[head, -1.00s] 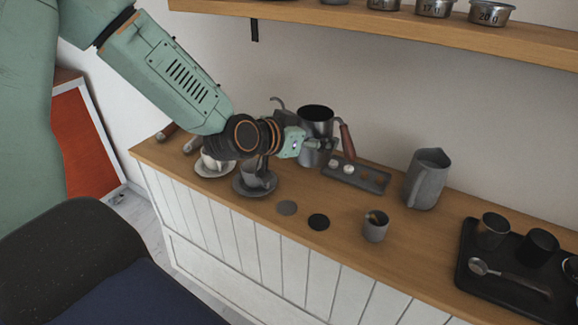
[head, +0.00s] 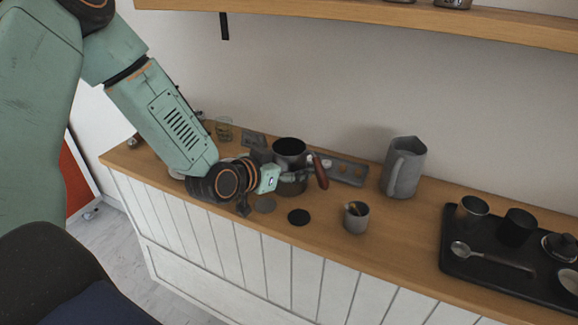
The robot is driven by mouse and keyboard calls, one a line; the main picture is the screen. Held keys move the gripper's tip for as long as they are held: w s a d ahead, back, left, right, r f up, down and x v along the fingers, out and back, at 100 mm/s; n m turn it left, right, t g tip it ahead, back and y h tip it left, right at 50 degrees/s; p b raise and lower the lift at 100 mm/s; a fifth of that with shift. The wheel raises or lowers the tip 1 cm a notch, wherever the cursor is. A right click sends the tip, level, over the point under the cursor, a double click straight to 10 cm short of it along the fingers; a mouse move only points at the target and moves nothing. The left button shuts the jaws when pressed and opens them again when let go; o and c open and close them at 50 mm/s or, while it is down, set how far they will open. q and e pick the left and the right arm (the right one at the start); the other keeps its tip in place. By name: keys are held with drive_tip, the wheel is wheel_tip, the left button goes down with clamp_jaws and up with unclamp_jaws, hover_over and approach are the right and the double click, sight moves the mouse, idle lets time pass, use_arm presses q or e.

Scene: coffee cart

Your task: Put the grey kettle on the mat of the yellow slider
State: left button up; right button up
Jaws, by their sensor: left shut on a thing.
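The grey kettle (head: 290,149) is a dark metal pot with a brown wooden handle on its right side. My left gripper (head: 287,180) is shut on it, at its near side. The kettle is upright above the counter, in front of a grey panel; I cannot tell if its base touches anything. I cannot make out a yellow slider. My left wrist hides part of the counter to the left. My right gripper is not in view.
The grey panel with holes (head: 351,173) lies behind the kettle. A grey pitcher (head: 404,170) stands to the right, and a small grey cup (head: 356,218) nearer the front. A black tray (head: 470,262) holds cups and a spoon. A wooden shelf (head: 370,20) hangs above.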

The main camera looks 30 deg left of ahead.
use_arm(q)
drive_tip(key=o, duration=1.2)
drive_tip(key=shift+c, duration=0.2)
drive_tip(key=o, duration=0.4)
drive_tip(key=shift+s+a+r, duration=0.1)
drive_tip(key=shift+s+a, duration=0.05)
drive_tip(key=shift+s, duration=0.15)
drive_tip(key=shift+o, duration=0.2)
drive_tip(key=shift+w, duration=0.15)
drive_tip(key=shift+w, duration=0.1)
